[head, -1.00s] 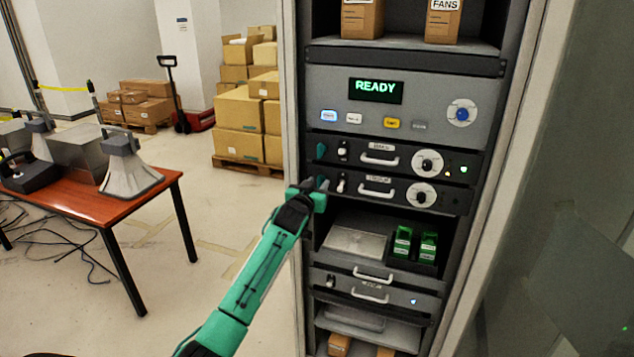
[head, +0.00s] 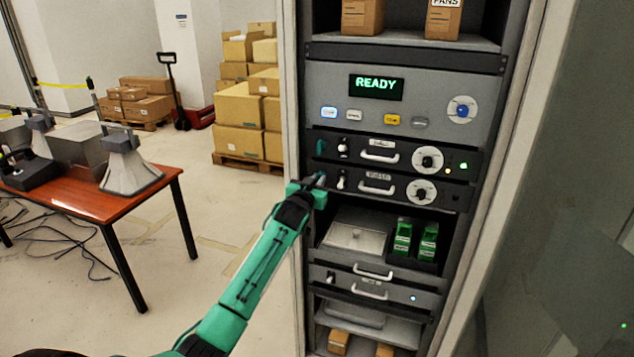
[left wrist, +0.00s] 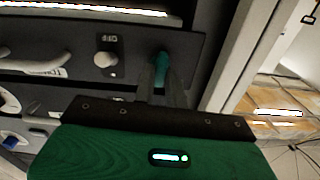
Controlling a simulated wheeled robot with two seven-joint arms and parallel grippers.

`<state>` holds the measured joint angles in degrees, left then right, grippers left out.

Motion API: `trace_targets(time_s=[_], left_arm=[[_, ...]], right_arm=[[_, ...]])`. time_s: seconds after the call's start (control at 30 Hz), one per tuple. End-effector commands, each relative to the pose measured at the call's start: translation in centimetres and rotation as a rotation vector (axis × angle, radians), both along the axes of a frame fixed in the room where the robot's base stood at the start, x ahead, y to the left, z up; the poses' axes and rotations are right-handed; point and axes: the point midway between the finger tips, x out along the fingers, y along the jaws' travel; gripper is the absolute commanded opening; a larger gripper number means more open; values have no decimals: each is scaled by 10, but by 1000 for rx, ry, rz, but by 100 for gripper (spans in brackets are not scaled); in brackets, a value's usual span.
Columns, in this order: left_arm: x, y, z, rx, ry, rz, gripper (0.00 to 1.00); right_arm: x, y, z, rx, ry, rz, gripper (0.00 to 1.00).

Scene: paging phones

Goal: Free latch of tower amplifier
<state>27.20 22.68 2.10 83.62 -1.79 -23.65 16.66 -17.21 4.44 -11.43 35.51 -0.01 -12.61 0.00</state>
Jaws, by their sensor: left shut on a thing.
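Two amplifier panels sit one above the other in the rack, the upper panel (head: 405,158) and the lower panel (head: 400,187). Each has a white handle, a switch and a round dial; their small labels are too blurred to read. A teal latch (head: 321,147) shows at the left end of the upper panel. My left gripper (head: 321,181) is at the left end of the lower panel, shut on its teal latch (left wrist: 161,62). In the left wrist view the latch is between the fingers, which partly hide it. My right gripper is not in view.
Above is a grey panel with a READY display (head: 376,88) and buttons. Below are a shelf with green modules (head: 402,240) and another handled panel (head: 370,290). The rack's left frame post (head: 292,110) stands close to my gripper.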

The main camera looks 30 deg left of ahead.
Motion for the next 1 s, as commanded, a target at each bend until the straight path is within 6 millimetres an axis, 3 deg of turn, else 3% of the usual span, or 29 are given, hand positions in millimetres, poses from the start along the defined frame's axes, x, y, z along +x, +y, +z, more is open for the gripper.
trace_targets(time_s=[1.0], left_arm=[[1, -3, -1, 883, 212, 0, 0]], right_arm=[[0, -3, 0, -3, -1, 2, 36]])
